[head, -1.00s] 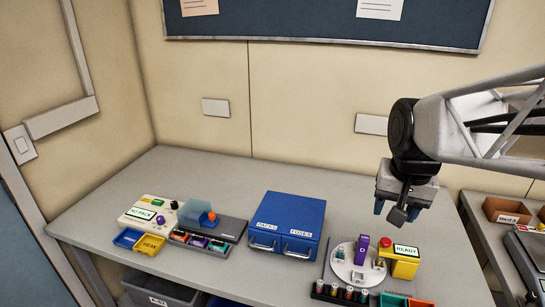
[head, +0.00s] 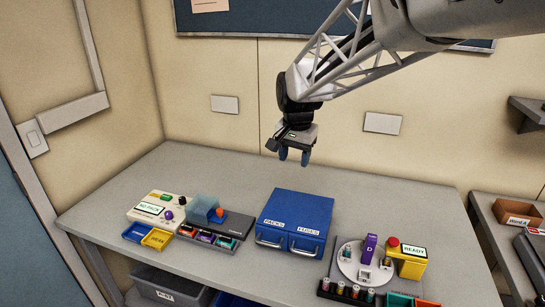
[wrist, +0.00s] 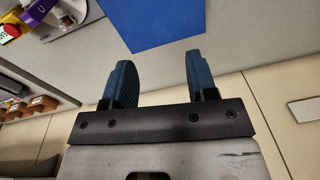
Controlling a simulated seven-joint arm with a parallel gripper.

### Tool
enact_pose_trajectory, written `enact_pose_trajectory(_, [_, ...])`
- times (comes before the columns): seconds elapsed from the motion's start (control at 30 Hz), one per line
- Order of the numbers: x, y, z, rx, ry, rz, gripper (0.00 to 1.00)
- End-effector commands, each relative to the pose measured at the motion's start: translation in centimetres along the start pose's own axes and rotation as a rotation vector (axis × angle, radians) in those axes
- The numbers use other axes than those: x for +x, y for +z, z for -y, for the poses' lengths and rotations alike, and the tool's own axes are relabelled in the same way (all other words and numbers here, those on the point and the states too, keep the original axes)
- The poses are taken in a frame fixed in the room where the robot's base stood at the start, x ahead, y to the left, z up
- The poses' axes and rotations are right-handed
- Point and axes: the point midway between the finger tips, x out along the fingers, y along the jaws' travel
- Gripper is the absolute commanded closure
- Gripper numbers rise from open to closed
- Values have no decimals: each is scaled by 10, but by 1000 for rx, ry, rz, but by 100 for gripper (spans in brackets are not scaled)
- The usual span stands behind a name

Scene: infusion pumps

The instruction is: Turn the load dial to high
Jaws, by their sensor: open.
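A cream pump unit (head: 143,213) with a screen reading "NO PACK" stands at the left of the bench in the head view. It carries a purple knob (head: 168,215) and a dark knob (head: 182,201). I cannot tell which is the load dial, and their settings are too small to read. My gripper (head: 294,157) is open and empty, high above the back of the bench, to the right of the pump unit and well apart from it. In the wrist view its two blue fingers (wrist: 158,68) are spread with nothing between them.
A blue cabinet (head: 292,222) labelled PACKS and FUSES stands mid-bench. A grey tester with a clear bluish cover (head: 200,209) adjoins the pump unit. Blue and yellow bins (head: 156,239) sit in front. A round carousel (head: 352,268) and yellow READY box (head: 412,268) stand right.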

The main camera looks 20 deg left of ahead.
Motion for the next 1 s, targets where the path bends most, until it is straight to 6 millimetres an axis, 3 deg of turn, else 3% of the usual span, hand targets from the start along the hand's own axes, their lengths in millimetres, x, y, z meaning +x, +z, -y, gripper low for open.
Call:
enact_pose_trajectory(0.03, [7, -2, 18, -1, 2, 6, 47])
enact_pose_trajectory(0.23, [30, -8, 83, 12, 8, 22, 47])
enact_pose_trajectory(0.53, [71, -2, 183, 30, 21, 43, 47])
enact_pose_trajectory(1.0, [149, 42, 334, 58, 48, 70, 47])
